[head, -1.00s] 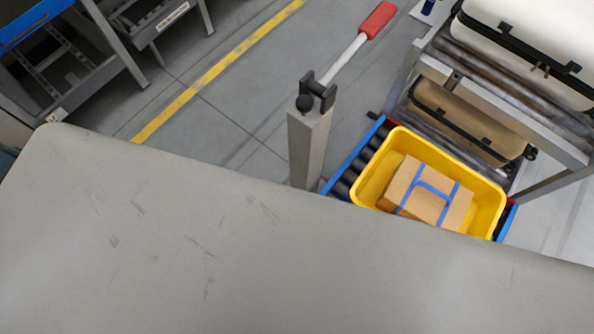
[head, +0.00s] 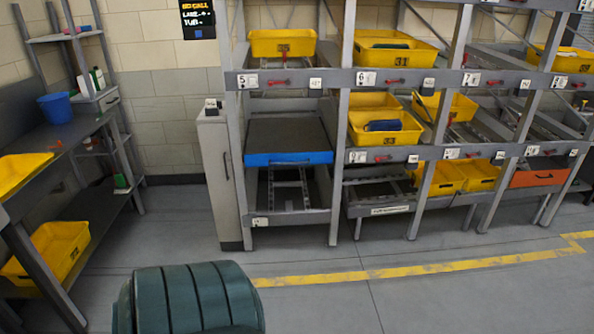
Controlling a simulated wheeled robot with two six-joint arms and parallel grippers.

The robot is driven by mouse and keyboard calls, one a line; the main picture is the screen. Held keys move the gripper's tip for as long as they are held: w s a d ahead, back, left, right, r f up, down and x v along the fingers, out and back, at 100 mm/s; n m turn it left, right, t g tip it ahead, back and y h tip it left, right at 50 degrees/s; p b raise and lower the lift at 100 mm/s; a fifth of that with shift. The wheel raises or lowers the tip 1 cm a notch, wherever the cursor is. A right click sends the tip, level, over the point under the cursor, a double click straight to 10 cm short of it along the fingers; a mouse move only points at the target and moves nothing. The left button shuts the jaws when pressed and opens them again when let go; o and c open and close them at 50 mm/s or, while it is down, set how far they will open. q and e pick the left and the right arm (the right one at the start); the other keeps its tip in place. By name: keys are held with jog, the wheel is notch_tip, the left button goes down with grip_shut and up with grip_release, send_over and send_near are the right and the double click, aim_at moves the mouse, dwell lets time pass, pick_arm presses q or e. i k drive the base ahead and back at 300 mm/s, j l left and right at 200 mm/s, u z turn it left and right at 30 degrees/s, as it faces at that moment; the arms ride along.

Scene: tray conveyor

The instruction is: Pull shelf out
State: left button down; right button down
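A pull-out shelf (head: 288,158) with a bright blue front edge and a dark grey top sits in the left bay of the rack in the head view. It is at mid height, below a yellow bin (head: 282,43). Its blue front lies about flush with the rack's front posts. A lower shelf frame (head: 290,217) with an open, slatted inside shows beneath it. Neither of my grippers is in view.
A narrow grey cabinet (head: 219,180) stands left of the rack. A workbench (head: 85,140) with a blue bucket (head: 56,107) is at left. A dark green ribbed rounded shape (head: 188,297) is at the bottom; I cannot tell what it is. Floor before the rack is clear, with a yellow line (head: 400,271).

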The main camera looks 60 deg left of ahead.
aim_at(280, 139)
jog(key=k+u, duration=0.3)
jog(key=k+j+u, duration=0.25)
jog(key=i+j+u, duration=0.15)
jog(key=j+u, duration=0.25)
jog(key=i+j+u, duration=0.15)
jog(key=u, duration=0.25)
jog(key=i+j+u, duration=0.2)
jog(key=u, duration=0.2)
jog(key=i+j, duration=0.35)
jog(key=i, duration=0.1)
